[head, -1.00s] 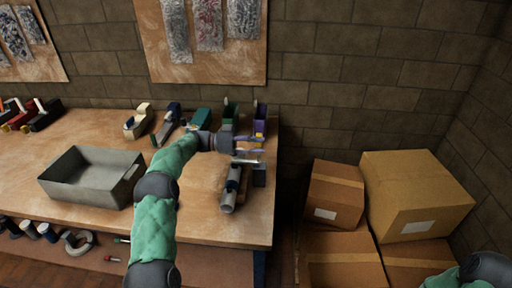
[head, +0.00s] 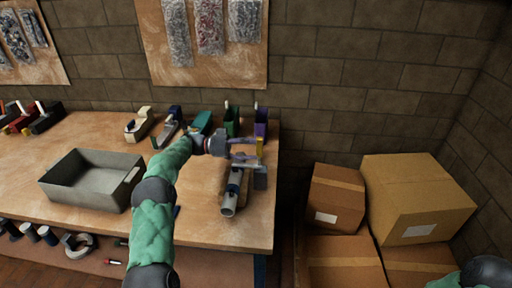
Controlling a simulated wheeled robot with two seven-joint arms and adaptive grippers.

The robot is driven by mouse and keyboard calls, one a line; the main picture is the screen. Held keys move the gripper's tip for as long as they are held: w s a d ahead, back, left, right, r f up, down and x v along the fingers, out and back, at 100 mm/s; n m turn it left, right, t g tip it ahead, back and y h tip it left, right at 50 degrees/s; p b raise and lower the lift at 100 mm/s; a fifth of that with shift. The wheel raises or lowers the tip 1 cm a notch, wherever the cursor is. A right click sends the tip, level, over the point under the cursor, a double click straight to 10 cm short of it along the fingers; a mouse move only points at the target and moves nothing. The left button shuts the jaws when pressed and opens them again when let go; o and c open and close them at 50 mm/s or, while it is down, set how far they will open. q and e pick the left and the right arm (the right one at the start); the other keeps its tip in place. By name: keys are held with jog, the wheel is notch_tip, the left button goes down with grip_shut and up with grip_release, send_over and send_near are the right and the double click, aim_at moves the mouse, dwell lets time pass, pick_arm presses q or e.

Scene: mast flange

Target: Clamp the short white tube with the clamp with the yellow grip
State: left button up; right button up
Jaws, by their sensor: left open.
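The short white tube (head: 229,204) lies near the right end of the workbench, its open end toward me, with a dark blue band around it. My left gripper (head: 247,149) reaches in from the left above the bench. Its fingers are open and point right, close to the yellow grip; whether they touch it is too small to tell. Whether the clamp presses on the tube I cannot tell. My right arm shows only at the lower right corner, its gripper out of view.
A grey bin (head: 91,179) stands on the workbench (head: 45,143) at left. Cardboard boxes (head: 413,198) are stacked right of the bench.

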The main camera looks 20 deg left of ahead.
pick_arm(q)
jog(key=v, duration=0.9)
jog(key=shift+a, duration=0.4)
jog(key=shift+s, duration=0.1)
